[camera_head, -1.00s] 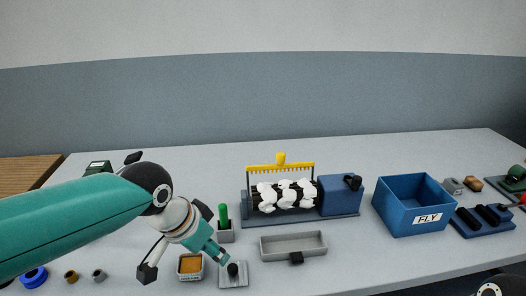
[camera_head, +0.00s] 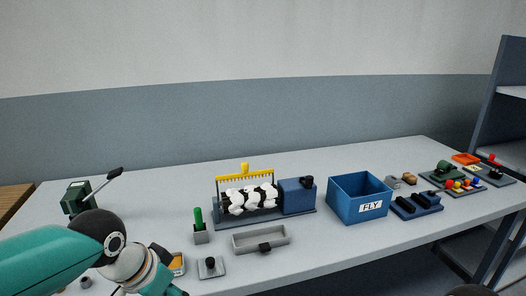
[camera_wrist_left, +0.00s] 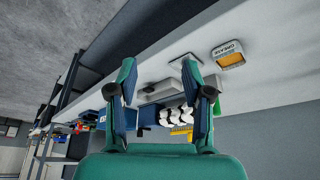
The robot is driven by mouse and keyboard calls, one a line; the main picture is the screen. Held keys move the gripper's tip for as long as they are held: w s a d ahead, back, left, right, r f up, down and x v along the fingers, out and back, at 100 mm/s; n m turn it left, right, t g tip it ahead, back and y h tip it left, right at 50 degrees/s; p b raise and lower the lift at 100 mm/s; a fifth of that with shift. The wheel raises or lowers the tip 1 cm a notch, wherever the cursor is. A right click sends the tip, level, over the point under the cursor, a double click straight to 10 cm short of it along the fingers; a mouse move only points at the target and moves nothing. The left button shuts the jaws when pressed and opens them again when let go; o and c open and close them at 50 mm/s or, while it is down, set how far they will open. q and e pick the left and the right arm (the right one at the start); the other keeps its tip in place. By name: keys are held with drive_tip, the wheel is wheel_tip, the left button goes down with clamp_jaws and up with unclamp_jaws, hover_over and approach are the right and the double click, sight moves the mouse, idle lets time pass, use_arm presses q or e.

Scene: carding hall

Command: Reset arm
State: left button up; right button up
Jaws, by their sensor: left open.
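My left arm comes in from the lower left in the head view, and its fingers are cut off by the bottom edge. In the left wrist view my left gripper (camera_wrist_left: 162,85) shows two green and dark fingers spread apart with nothing between them. Beyond the fingers are the grey tray (camera_wrist_left: 158,88), the roller with white tufts (camera_wrist_left: 172,115) and the tin marked grease (camera_wrist_left: 229,54). The grease tin (camera_head: 178,264) is partly hidden behind my left arm in the head view. My right gripper is not in view; only a small dark part of my right arm shows at the bottom right.
The carding roller (camera_head: 250,199) with its yellow comb stands mid-bench. The blue FLY box (camera_head: 359,206) is to its right. A green-handled tool (camera_head: 199,226), a grey tray (camera_head: 260,238) and a small knobbed plate (camera_head: 211,267) lie in front. A dark green device (camera_head: 77,197) stands at left. The back bench strip is clear.

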use_arm(q)
drive_tip(key=s+a+f+n+g+p, duration=0.1)
drive_tip(key=s+f+g, duration=0.2)
drive_tip(key=f, duration=0.7)
drive_tip(key=s+f+g, duration=0.3)
drive_tip(key=f, duration=0.7)
drive_tip(key=s+d+f+n+g+h+p, duration=0.1)
drive_tip(key=s+d+f+n, duration=0.15)
drive_tip(key=s+f, duration=0.45)
drive_tip(key=s+d+f+n+h, duration=0.1)
drive_tip(key=s+d+f+n, duration=0.15)
drive_tip(key=s+f, duration=0.5)
drive_tip(key=w+f+n+t, duration=0.1)
drive_tip(key=w+f+t, duration=0.1)
drive_tip(key=w, duration=0.3)
drive_tip(key=shift+w+d+f+n+t, duration=0.25)
drive_tip(key=shift+f+n+t, duration=0.15)
drive_tip(key=shift+t, duration=0.4)
